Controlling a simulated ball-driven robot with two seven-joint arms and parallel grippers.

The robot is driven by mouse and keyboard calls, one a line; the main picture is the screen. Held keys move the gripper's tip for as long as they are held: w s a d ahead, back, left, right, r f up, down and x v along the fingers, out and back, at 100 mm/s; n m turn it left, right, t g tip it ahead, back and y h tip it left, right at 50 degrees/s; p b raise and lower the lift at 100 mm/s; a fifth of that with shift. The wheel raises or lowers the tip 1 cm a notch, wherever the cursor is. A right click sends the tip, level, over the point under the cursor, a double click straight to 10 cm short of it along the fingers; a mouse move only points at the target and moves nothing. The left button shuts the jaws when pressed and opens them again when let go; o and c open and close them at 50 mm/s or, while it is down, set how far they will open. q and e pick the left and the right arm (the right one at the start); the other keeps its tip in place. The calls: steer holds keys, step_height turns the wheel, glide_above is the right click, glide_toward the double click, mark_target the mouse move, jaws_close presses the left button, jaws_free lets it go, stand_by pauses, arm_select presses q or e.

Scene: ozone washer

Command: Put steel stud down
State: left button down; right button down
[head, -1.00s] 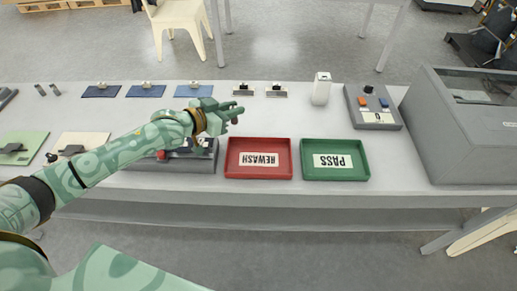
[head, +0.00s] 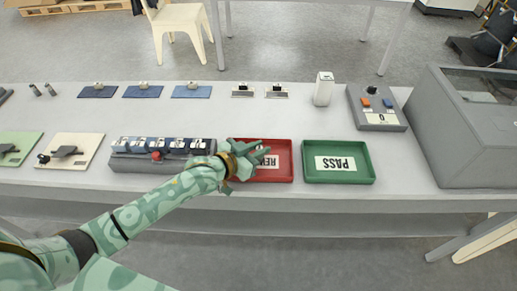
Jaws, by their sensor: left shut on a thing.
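My left gripper (head: 262,155) is over the left half of the red REWASH tray (head: 284,167), with its arm coming from the lower left. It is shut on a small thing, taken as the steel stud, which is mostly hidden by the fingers. I cannot tell whether it touches the tray. The green PASS tray (head: 362,178) lies just right of the red one and looks empty. My right gripper is not in view.
Behind are blue pads (head: 191,91), a white bottle (head: 323,91) and a control box (head: 377,113). A large grey machine (head: 455,145) stands at right.

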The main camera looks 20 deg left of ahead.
arm_select(q)
steer(key=c, duration=1.7)
jaws_free()
steer(key=shift+f, duration=0.1)
steer(key=o, duration=0.4)
steer(key=shift+r, duration=0.25)
steer(key=p+v, duration=0.3)
steer(key=v, duration=0.9)
steer(key=shift+p, duration=0.35)
steer(key=shift+d+f, duration=0.1)
